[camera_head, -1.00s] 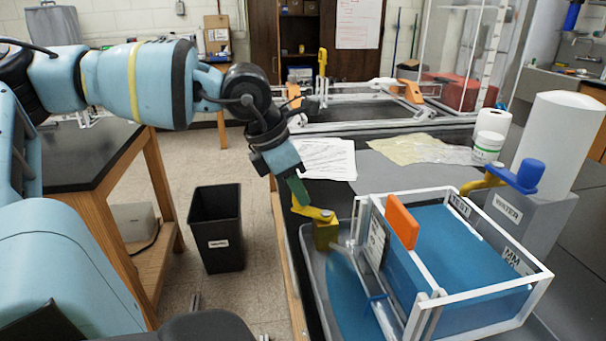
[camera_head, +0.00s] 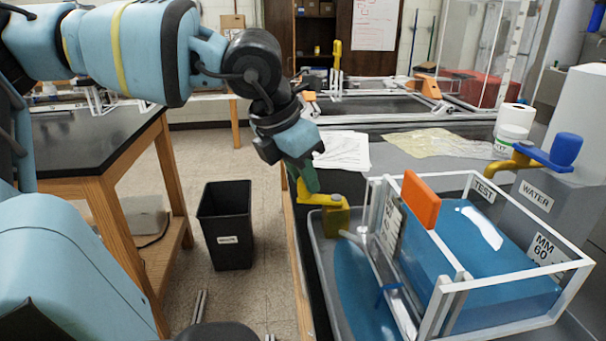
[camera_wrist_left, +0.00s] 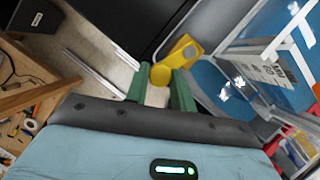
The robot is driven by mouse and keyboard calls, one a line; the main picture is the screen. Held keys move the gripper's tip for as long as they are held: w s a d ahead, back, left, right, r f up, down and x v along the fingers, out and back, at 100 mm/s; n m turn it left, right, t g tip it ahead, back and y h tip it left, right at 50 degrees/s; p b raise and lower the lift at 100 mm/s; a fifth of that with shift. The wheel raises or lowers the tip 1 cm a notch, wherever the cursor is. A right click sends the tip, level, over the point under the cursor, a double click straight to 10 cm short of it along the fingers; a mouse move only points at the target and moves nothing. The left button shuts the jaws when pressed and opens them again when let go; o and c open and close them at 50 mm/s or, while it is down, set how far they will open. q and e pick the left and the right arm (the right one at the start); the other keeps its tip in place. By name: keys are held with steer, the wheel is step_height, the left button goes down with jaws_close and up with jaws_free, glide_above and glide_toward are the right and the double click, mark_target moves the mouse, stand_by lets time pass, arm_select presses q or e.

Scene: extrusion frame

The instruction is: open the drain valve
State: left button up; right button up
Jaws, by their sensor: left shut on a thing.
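The drain valve's yellow handle (camera_head: 322,199) sits on a brass-coloured body (camera_head: 335,220) at the near left end of a white-framed clear tank (camera_head: 455,277) holding blue water. My left gripper (camera_head: 307,185) reaches down from the upper left with green fingers and is shut on the handle's free end. In the left wrist view the yellow handle (camera_wrist_left: 180,52) shows with its round end between the green fingers (camera_wrist_left: 160,88). An orange plate (camera_head: 421,200) stands upright across the tank. My right gripper is not in view.
A grey tray (camera_head: 315,262) with blue water lies under the valve. A blue-handled tap (camera_head: 560,150) labelled WATER stands at the tank's right. Papers (camera_head: 342,152) lie behind the valve. A black bin (camera_head: 227,225) stands on the floor to the left, beside a dark-topped wooden table (camera_head: 85,150).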

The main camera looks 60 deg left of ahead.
arm_select(q)
steer(key=o, duration=0.8)
steer(key=shift+o, duration=1)
steer(key=v, duration=0.7)
steer(key=shift+r+p, duration=0.4)
steer(key=shift+p, duration=0.05)
steer(key=shift+s, duration=0.15)
